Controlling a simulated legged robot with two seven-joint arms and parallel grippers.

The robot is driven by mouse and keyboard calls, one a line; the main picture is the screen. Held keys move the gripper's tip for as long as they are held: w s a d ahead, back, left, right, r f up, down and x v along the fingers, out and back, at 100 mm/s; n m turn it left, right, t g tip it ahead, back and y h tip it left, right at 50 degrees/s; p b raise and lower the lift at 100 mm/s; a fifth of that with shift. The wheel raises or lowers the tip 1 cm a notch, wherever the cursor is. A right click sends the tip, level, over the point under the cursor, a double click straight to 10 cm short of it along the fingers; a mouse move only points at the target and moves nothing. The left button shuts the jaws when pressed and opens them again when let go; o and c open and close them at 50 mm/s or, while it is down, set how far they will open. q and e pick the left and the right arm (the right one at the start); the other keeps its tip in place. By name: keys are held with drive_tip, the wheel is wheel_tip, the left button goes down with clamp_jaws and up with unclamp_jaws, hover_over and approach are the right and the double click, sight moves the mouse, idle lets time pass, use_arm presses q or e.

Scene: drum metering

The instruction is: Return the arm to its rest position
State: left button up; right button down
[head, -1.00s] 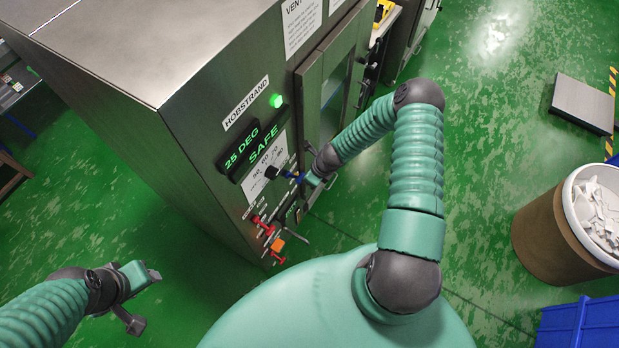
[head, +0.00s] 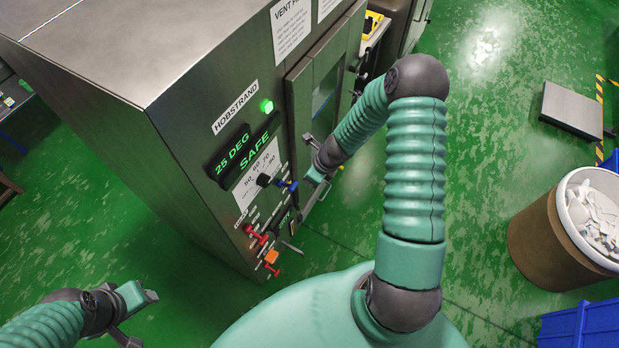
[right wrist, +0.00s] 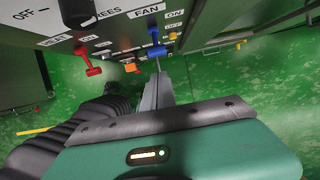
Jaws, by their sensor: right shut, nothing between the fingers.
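My right gripper (head: 317,181) is in front of the metal cabinet's control panel, beside the blue-handled switch (head: 288,185). In the right wrist view its closed, empty fingers (right wrist: 158,78) point up toward the panel, below the blue switch (right wrist: 156,50); a small gap seems to separate them. The right arm is raised and bent, reaching forward from my body. My left gripper (head: 146,303) is low at the left, over the floor and away from the cabinet; its finger gap is not clear.
The cabinet (head: 150,130) shows 25 DEG and SAFE with a green lamp (head: 267,106). Red switches (head: 257,236) and an orange one (head: 271,257) sit low on its panel. A brown drum (head: 535,235), blue bin (head: 580,325) and floor scale (head: 572,106) stand right. Green floor between is clear.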

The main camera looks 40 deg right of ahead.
drive_tip(key=s+a+r+n+b, duration=0.2)
drive_tip(key=s+a+n+b, duration=0.2)
drive_tip(key=n, duration=0.6)
drive_tip(key=s+a+r+n+h+b, duration=0.1)
drive_tip(key=s+a+n+b, duration=0.3)
drive_tip(key=n, duration=0.7)
drive_tip(key=s+a+r+n+g+b, duration=0.1)
drive_tip(key=s+a+n+b, duration=0.3)
drive_tip(key=n, duration=0.6)
drive_tip(key=shift+a+r+h+b, duration=0.3)
drive_tip(key=shift+a+r+b, duration=0.3)
drive_tip(key=shift+a+r, duration=0.25)
